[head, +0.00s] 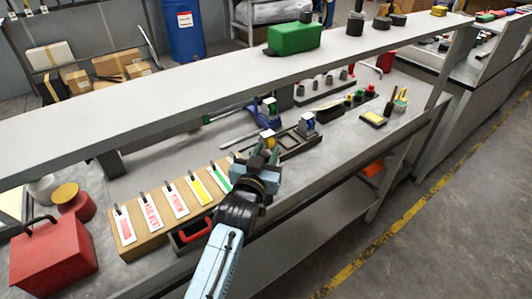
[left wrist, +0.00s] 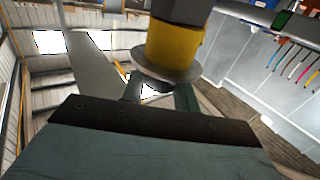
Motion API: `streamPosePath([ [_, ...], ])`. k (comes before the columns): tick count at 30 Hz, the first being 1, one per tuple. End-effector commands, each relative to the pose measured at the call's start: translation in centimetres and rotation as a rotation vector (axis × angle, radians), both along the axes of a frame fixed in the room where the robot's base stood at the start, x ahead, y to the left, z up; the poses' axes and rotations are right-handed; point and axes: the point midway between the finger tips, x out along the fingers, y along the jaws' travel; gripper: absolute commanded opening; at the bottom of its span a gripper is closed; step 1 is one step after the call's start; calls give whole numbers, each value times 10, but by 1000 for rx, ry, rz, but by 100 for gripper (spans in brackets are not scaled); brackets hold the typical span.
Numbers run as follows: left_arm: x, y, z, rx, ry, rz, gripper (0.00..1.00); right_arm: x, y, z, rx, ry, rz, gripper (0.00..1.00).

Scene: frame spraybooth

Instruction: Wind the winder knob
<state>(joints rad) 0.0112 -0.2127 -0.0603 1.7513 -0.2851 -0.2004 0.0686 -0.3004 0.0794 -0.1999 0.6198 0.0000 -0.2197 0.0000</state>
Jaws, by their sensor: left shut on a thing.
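My left gripper (head: 268,152) reaches over the front of the bench in the head view. Its jaws are shut at a small winder, whose pale top (head: 267,133) shows just beyond the fingertips. In the left wrist view, the fingers (left wrist: 160,97) meet at a grey round flange with a yellow band (left wrist: 175,42) and a dark part above it. This appears to be the winder knob, held between the fingers. The gripper hides most of the winder in the head view. My right gripper is not in view.
A wooden block with labelled tags (head: 165,205) and a red-handled tray (head: 190,232) lie left of my arm. A dark slotted tray (head: 295,142) lies just right of the gripper. A long shelf (head: 230,85) overhangs the back. A red box (head: 52,255) stands at the left end.

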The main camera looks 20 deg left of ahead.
Motion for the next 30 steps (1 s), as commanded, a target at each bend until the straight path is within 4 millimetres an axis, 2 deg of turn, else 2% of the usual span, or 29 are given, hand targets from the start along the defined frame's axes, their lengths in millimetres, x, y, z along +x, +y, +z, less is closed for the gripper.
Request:
streamPosePath([
  [5,0,0,2,2,-3,0,8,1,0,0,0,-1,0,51],
  [6,0,0,2,2,-3,0,32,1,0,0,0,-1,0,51],
  [11,0,0,1,2,-2,-1,51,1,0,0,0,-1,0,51],
  [22,-6,0,-1,1,1,-1,51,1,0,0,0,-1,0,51],
  [26,-23,0,-1,2,2,-1,51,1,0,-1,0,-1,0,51],
  [30,-52,1,-2,1,3,-1,51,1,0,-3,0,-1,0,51],
])
